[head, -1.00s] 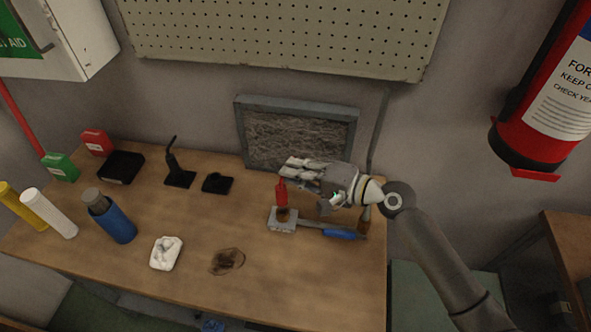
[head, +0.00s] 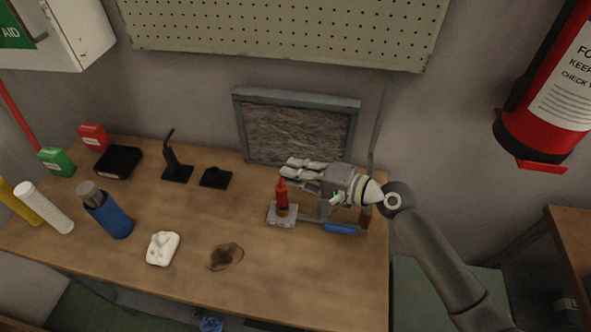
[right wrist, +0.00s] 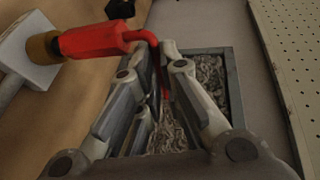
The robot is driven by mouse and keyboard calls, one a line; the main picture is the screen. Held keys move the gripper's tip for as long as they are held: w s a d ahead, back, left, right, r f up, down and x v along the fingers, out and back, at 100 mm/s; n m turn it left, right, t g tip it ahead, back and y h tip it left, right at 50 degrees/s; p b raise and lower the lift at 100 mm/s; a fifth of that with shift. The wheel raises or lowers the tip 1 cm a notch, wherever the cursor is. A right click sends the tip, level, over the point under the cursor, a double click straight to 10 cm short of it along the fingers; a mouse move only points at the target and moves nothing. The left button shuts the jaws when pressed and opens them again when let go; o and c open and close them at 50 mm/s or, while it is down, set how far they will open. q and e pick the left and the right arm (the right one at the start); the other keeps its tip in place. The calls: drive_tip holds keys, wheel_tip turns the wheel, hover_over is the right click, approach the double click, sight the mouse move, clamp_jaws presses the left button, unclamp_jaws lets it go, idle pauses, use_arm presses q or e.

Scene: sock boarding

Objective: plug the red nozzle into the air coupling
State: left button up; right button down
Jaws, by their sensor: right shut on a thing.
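The red nozzle (head: 282,194) stands upright over the brass air coupling (head: 282,211) on a grey block. In the right wrist view the nozzle (right wrist: 95,40) lines up with the brass coupling (right wrist: 42,47) and its wide end meets it. I cannot tell how deep it sits. My right gripper (head: 286,172) is shut on the thin bent end of the nozzle, at its top. The fingertips (right wrist: 154,48) partly hide that end. My left gripper is not in view.
The grey block (head: 274,219) sits on the wooden bench, with a blue-handled tool (head: 341,229) beside it. A framed grey panel (head: 297,100) stands behind.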

drive_tip(key=shift+f+b, duration=0.45)
drive_tip(key=shift+f, duration=0.15)
drive_tip(key=c, duration=1.5)
unclamp_jaws()
drive_tip(key=shift+r, duration=0.1)
drive_tip(key=v, duration=1.2)
drive_tip(key=shift+s, duration=0.1)
